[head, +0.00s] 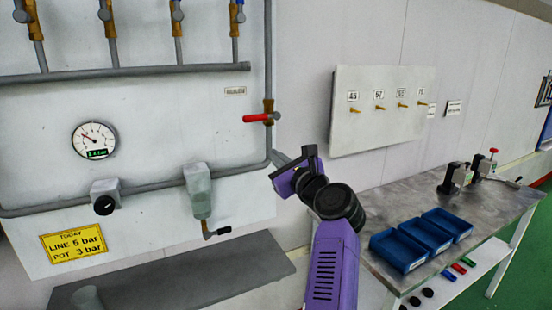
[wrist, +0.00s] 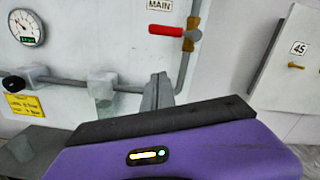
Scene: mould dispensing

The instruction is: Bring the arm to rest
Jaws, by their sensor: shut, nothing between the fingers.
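My arm reaches up from the bottom of the head view, purple with black joints. My gripper (head: 279,157) is shut and empty in front of the wall panel, a little below the red-handled MAIN valve (head: 257,118). In the wrist view the grey fingers of my gripper (wrist: 158,90) are together. They appear below the red valve handle (wrist: 173,30), with a visible gap to it. The handle lies level, across the vertical pipe. The hand's purple housing hides the lower part of the wrist view.
A pressure gauge (head: 94,140), a regulator with a black knob (head: 105,196) and a filter bowl (head: 198,192) are on the panel. A grey shelf (head: 180,280) juts out below. A metal bench (head: 400,195) with blue bins (head: 400,249) and clamps stands at right.

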